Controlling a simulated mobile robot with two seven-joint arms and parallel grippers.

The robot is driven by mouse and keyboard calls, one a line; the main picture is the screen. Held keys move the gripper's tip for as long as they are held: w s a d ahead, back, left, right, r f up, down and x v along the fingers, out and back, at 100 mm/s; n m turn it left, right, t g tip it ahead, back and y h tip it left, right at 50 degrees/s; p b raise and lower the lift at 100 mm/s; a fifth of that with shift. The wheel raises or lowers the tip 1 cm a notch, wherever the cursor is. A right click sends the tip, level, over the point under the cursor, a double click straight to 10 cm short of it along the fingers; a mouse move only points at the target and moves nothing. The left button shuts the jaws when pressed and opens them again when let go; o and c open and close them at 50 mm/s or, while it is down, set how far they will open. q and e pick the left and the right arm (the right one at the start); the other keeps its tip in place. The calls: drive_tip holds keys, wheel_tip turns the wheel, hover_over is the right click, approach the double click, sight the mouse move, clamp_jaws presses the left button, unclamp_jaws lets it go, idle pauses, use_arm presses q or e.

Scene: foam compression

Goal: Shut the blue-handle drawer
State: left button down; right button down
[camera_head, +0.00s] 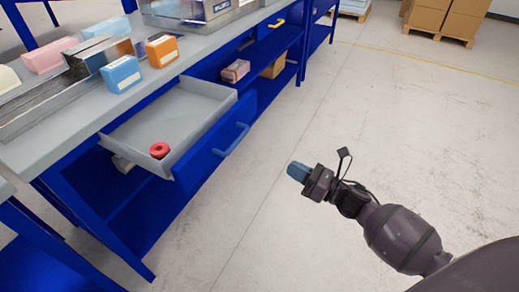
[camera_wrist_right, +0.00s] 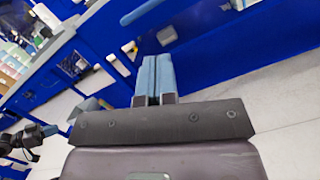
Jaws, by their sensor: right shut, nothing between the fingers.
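The blue-handle drawer (camera_head: 205,104) is pulled out from under the workbench in the head view. Its grey tray shows, with a blue front and a light blue bar handle (camera_head: 232,140). A red ring-shaped object (camera_head: 159,150) lies inside near the front left corner. My right gripper (camera_head: 292,171) is in the air over the floor, to the right of the drawer front and apart from it. Its blue fingers are shut and empty; they also show together in the right wrist view (camera_wrist_right: 155,76). My left gripper is not in the head view.
The workbench top (camera_head: 200,52) holds a blue box (camera_head: 122,74), an orange box (camera_head: 161,50) and a metal fixture (camera_head: 95,54). Cardboard boxes (camera_head: 445,16) stand far back. The floor right of the drawer is clear.

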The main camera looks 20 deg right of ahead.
drive_tip(key=w+a+r+n+y, duration=0.1)
drive_tip(key=w+a+r+n, duration=0.2)
drive_tip(key=w+a, duration=0.6)
drive_tip(key=shift+w+a+n+g+b, duration=0.3)
drive_tip(key=shift+w+n, duration=0.3)
drive_tip(key=shift+n, duration=0.4)
